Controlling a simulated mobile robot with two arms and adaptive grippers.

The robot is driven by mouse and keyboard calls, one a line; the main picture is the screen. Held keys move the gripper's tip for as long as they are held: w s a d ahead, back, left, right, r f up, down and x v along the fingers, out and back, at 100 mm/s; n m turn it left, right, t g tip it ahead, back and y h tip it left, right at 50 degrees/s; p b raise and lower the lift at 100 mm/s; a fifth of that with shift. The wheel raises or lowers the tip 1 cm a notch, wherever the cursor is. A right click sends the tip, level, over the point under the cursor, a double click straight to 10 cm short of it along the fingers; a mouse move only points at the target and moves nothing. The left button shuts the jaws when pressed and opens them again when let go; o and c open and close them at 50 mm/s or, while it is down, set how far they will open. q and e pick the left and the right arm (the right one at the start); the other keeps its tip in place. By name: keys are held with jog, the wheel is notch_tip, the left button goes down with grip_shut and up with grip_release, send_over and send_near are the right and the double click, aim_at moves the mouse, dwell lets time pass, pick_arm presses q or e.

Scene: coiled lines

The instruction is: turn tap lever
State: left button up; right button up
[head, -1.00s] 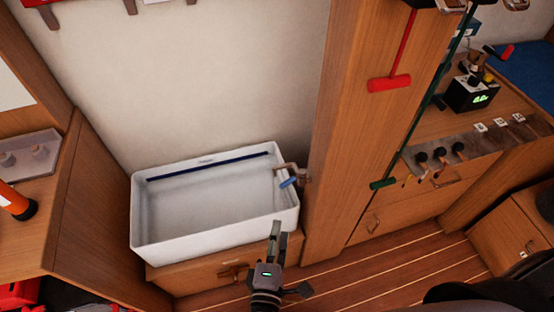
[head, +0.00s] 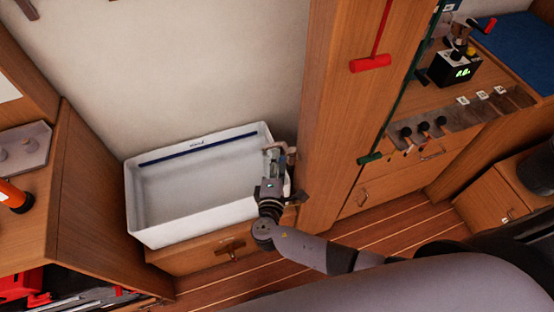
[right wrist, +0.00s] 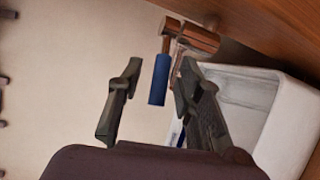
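The tap (head: 291,153) is a copper-brown spout at the right rim of the white basin (head: 150,218). In the right wrist view the tap (right wrist: 192,36) has a blue lever (right wrist: 159,80) that hangs between my fingers in the picture. My right gripper (head: 275,160) is over the basin's right end, close to the tap, and hides the lever in the head view. In the right wrist view the right gripper (right wrist: 160,75) is open, one finger on each side of the lever. I see no clear contact. My left gripper is not in view.
A wooden post (head: 332,120) stands just right of the tap and basin. A red-handled tool (head: 370,64) hangs on it. A counter with several dark knobs (head: 424,128) is farther right. A wooden cabinet (head: 95,190) borders the basin on the left.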

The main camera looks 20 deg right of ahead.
jog(key=shift+w+d, duration=0.1)
jog(key=shift+w, duration=0.05)
jog(key=shift+c, duration=0.2)
grip_shut()
dwell(0.7)
